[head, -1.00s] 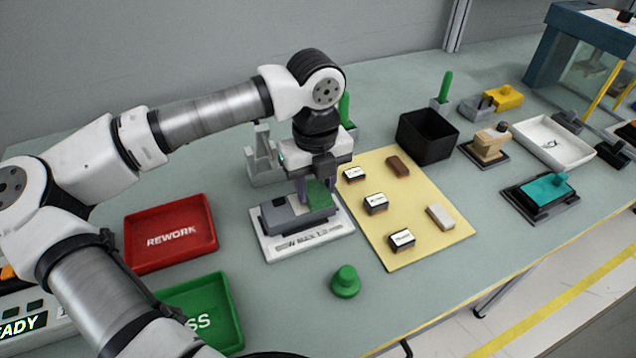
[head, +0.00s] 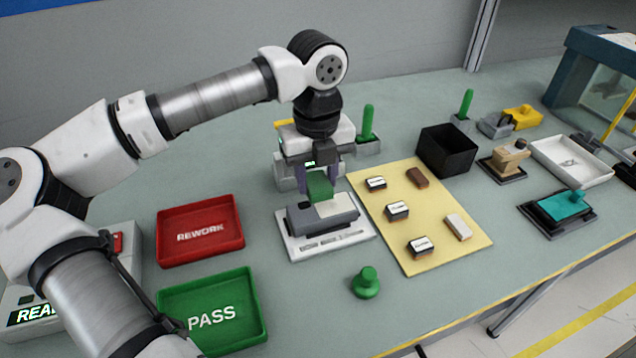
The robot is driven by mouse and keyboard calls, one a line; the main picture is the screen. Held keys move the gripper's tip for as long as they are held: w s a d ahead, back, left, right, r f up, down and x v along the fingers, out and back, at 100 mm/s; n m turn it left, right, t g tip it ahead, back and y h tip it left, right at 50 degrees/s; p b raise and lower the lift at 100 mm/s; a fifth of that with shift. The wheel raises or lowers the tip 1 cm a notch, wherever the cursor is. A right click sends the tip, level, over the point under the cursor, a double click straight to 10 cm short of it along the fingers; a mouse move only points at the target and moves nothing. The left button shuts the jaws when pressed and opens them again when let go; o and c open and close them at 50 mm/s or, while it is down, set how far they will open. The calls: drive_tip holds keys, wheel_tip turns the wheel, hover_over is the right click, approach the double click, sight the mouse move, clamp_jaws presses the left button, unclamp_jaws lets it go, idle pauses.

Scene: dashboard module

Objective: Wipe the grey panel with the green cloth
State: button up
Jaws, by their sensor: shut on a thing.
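My gripper (head: 319,177) points down behind and above the dark grey module (head: 308,220). It is shut on the green cloth (head: 320,188), which shows between the fingers. The module lies on a white labelled base (head: 345,238). A lighter grey panel (head: 340,208) shows on the module's top, to the right. The cloth overlaps the module's back edge in the picture; I cannot tell whether it touches the panel or hangs just above it.
A red REWORK tray (head: 200,255) and a green PASS tray (head: 255,325) lie left. A green knob (head: 367,284) stands in front. A yellow mat (head: 440,205) with several small blocks lies right, near a black bin (head: 447,150). A green-handled tool (head: 367,125) stands behind.

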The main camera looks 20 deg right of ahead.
drive_tip(key=shift+r+p, duration=0.65)
drive_tip(key=shift+r, duration=0.95)
drive_tip(key=shift+f+b, duration=0.4)
drive_tip(key=shift+r, duration=0.1)
drive_tip(key=shift+d, duration=0.1)
